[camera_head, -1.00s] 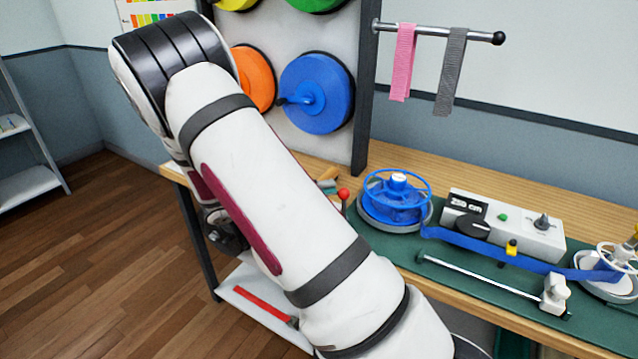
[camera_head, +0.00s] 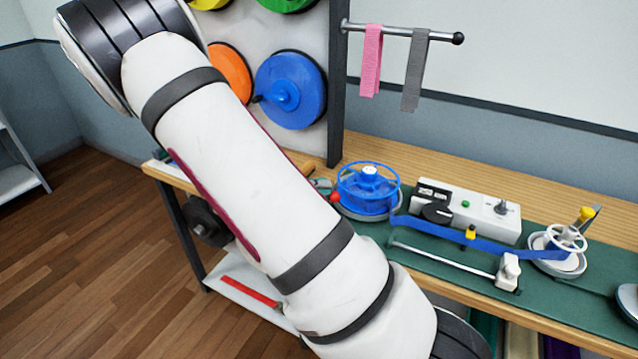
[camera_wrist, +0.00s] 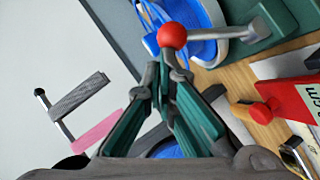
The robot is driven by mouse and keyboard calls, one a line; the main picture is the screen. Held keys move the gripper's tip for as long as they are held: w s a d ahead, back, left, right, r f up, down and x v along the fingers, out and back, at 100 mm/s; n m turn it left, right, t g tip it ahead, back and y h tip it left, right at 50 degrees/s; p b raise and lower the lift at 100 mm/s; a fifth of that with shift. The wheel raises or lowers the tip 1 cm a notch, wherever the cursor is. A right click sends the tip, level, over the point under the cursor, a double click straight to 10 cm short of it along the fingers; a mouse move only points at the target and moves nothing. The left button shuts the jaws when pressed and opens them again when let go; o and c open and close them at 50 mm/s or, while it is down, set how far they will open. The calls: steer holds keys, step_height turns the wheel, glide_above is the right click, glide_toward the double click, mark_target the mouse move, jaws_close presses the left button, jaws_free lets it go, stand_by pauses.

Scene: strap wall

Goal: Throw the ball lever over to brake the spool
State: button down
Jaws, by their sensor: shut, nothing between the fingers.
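The ball lever has a red ball (camera_wrist: 172,35) on a grey rod (camera_wrist: 215,33). In the head view the ball (camera_head: 335,197) shows close to the left of the blue spool (camera_head: 368,190), its rod mostly hidden. In the wrist view the rod runs across the picture beside the spool (camera_wrist: 207,14) to a pivot on a green base. My gripper (camera_wrist: 163,72) is shut and empty, its fingertips just below the ball in that view. I cannot tell whether they touch it.
A blue strap (camera_head: 480,243) runs from the spool past a white counter box (camera_head: 470,210) to a white reel (camera_head: 558,260). A red-and-white tool (camera_wrist: 295,105) lies on the bench near my gripper. Pink (camera_head: 371,60) and grey straps hang from a rail.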

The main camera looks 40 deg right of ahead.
steer(key=shift+w, duration=0.1)
stand_by(0.4)
steer(key=w+d+r+v, duration=0.1)
steer(key=r+v, duration=0.1)
steer(key=v, duration=1)
steer(key=shift+w+a+b, duration=0.35)
steer(key=shift+a+b, duration=0.05)
steer(key=shift+r, duration=0.15)
steer(key=s+a+r+n+t+y, duration=0.2)
steer(key=s+a+r+y, duration=0.2)
steer(key=s, duration=0.3)
steer(key=s+a+r+n+t+y, duration=0.2)
steer(key=s+a+y, duration=0.3)
steer(key=s, duration=0.3)
steer(key=s+a+r+n+t+y, duration=0.2)
steer(key=s+a+r+n+y, duration=0.2)
steer(key=s, duration=0.4)
steer(key=shift+a+r+t+y, duration=0.4)
steer(key=shift+a+r+y, duration=0.1)
steer(key=shift+a+r, duration=0.3)
